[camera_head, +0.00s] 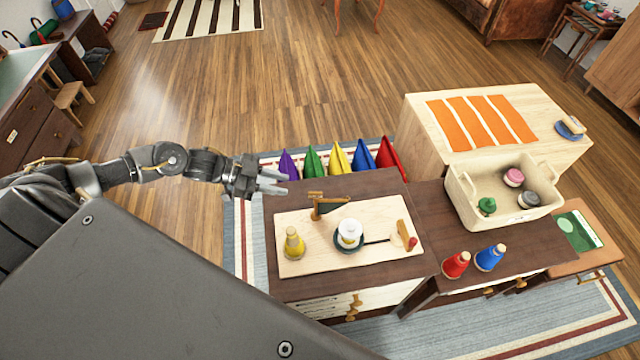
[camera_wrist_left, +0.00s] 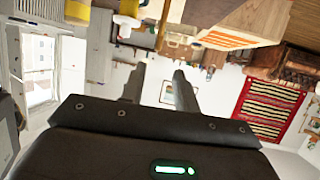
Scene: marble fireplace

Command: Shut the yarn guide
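A pale wooden board (camera_head: 293,262) lies on the dark brown cabinet top. Near its back edge stands a small wooden piece with a dark green flap (camera_head: 325,208), which looks like the yarn guide; how far it is open I cannot tell. A white spool (camera_head: 350,232) sits on a dark green round base in front of it, and a yellow yarn cone (camera_head: 293,243) stands at the left. My left gripper (camera_head: 286,182) is behind and left of the guide, apart from it. Its fingers are spread and empty, also in the left wrist view (camera_wrist_left: 157,82). My right gripper does not show.
A cream basket (camera_head: 470,212) holds yarn balls. Several coloured pointed pieces (camera_head: 340,159) stand behind the cabinet.

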